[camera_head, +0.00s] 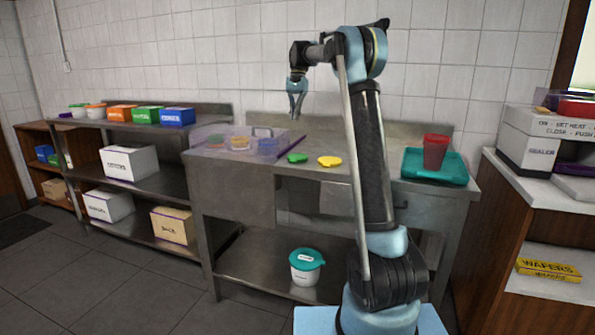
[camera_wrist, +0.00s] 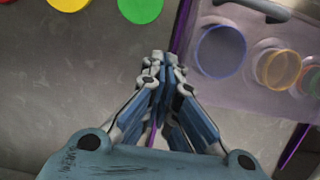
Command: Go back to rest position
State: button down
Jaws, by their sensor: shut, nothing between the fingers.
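My gripper (camera_head: 297,104) is raised in the air above the steel worktable (camera_head: 240,190), pointing down. In the wrist view its fingers (camera_wrist: 163,75) are closed together with nothing between them. My arm reaches up and bends over to the left in the head view. The gripper is apart from everything on the table.
On the worktable stand a clear bin (camera_head: 267,148) with cups, a green lid (camera_head: 297,158), a yellow lid (camera_head: 330,161), and a teal tray (camera_head: 410,168) holding a red cup (camera_head: 435,150). A teal-lidded tub (camera_head: 306,267) sits on the lower shelf. Air around the gripper is clear.

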jog(key=s+d+f+n+t, duration=0.1)
jog(key=s+d, duration=0.4)
jog(key=s, duration=0.4)
jog(key=s+d+f+t, duration=0.15)
jog(key=s+d, duration=0.25)
jog(key=s, duration=0.5)
jog(key=s+d+f+n, duration=0.15)
jog(key=s+d, duration=0.35)
jog(key=s, duration=0.5)
jog(key=s+d+f+n+t, duration=0.1)
jog(key=s+d+f, duration=0.2)
jog(key=s+f, duration=0.8)
jog(key=s+d+f+t+h, duration=0.1)
jog(key=s+d+f, duration=0.2)
jog(key=s+f, duration=0.9)
jog(key=shift+s+f+n, duration=0.25)
jog(key=shift+f+n, duration=0.1)
jog(key=shift+w+f, duration=0.2)
jog(key=shift+w, duration=0.25)
